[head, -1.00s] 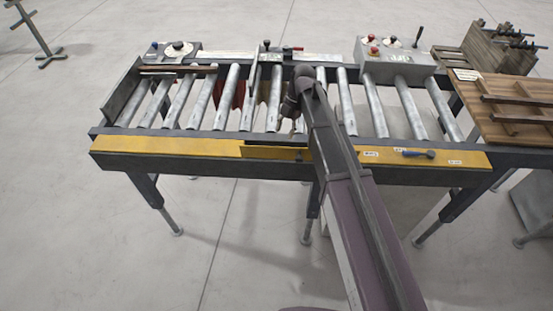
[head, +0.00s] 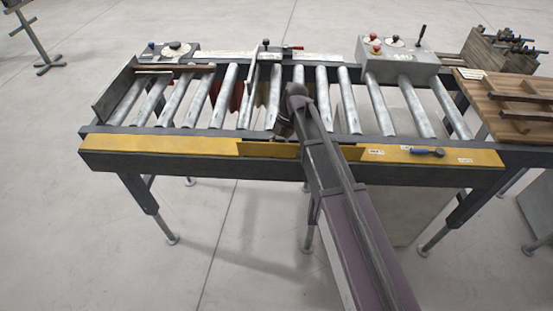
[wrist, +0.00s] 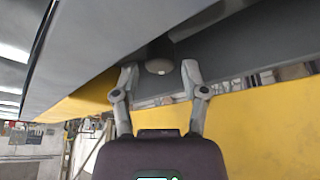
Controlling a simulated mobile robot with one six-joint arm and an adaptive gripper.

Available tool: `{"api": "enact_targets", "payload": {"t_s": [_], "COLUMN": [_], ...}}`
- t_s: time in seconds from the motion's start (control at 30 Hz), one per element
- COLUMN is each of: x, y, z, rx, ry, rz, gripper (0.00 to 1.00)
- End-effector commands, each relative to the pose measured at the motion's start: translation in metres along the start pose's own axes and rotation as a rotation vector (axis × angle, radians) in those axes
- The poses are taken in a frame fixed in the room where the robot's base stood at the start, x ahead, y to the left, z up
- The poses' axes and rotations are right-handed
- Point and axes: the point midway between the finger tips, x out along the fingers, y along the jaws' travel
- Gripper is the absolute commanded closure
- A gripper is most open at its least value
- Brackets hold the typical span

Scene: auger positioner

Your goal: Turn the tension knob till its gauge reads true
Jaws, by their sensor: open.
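My gripper (wrist: 159,74) is open and empty in the wrist view, its two fingers spread. A dark, round-ended cylinder (wrist: 158,66) with a paler face lies beyond and between the fingertips, against dark metal. It may be a knob; I cannot tell whether it is the tension knob. No contact with it shows. In the head view my gripper is at the front rail, mostly hidden by my arm. A round pale dial (head: 175,48) with a dark centre sits at the back left; its reading is too small to make out.
The roller conveyor has a yellow front strip (head: 180,145). A grey control box (head: 400,62) with red and dark knobs stands at the back right. A blue-handled tool (head: 427,152) lies on the front strip. A wooden board (head: 500,105) is at the far right.

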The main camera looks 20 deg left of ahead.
Motion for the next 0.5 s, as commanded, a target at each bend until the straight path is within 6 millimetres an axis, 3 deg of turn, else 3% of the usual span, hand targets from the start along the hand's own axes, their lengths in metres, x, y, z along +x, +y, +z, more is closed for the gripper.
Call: {"api": "enact_targets", "payload": {"t_s": [0.2, 0.5], "x": [0.019, 0.027], "y": [0.0, 0.0], "z": [0.001, 0.0], "rx": [0.0, 0.0], "ry": [0.0, 0.0], "rz": [0.0, 0.0], "gripper": [0.43, 0.43]}}
